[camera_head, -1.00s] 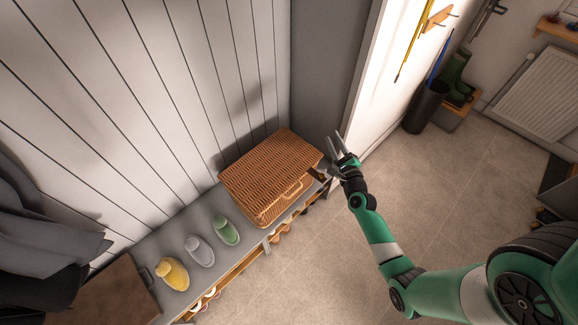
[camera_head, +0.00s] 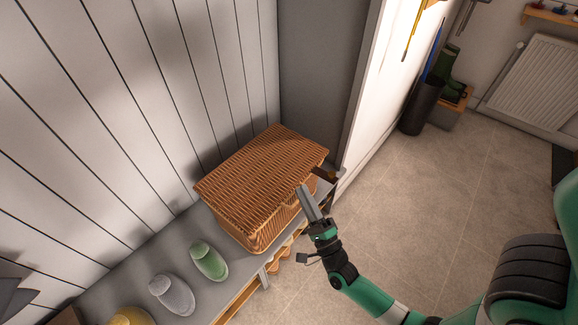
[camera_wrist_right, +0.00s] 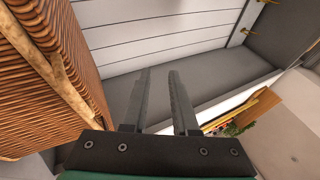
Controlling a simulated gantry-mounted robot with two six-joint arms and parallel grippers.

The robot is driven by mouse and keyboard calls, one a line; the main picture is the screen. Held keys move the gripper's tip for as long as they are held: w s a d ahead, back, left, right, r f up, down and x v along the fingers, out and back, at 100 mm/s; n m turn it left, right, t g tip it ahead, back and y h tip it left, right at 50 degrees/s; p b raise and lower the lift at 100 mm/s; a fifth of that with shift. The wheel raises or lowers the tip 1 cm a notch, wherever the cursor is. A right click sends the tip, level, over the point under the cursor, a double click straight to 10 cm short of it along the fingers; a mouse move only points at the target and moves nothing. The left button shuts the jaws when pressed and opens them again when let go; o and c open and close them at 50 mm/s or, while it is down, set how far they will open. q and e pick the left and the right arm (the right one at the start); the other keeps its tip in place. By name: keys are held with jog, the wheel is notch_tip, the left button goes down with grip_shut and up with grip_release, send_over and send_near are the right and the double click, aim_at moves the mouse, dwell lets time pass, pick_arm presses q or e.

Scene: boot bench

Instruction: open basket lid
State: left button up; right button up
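The brown wicker basket (camera_head: 272,228) stands on the grey bench. Its flat woven lid (camera_head: 262,172) covers the top; I cannot tell whether there is a small gap under its front edge. My right gripper (camera_head: 306,196) is at the front right of the basket, with its fingertips near the lid's front edge. The right wrist view shows its two fingers (camera_wrist_right: 160,75) apart, with nothing between them. Wicker (camera_wrist_right: 85,65) with a pale wooden rim fills the left of that view, beside the fingers. Contact cannot be told. The basket's handle is not clearly visible. My left gripper is not in view.
Green (camera_head: 208,261), grey (camera_head: 172,294) and yellow (camera_head: 132,317) shoes stand on the bench (camera_head: 225,298) left of the basket. A plank wall (camera_head: 150,110) rises behind. Open floor (camera_head: 430,215) lies to the right, with a dark bin (camera_head: 419,107) farther back.

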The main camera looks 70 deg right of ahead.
jog(key=x, duration=0.9)
jog(key=shift+w+d+r+p, duration=0.15)
jog(key=shift+w+d+p, duration=0.1)
jog(key=shift+p, duration=0.1)
grip_shut()
jog(key=shift+c, duration=2)
grip_release()
jog(key=o, duration=0.4)
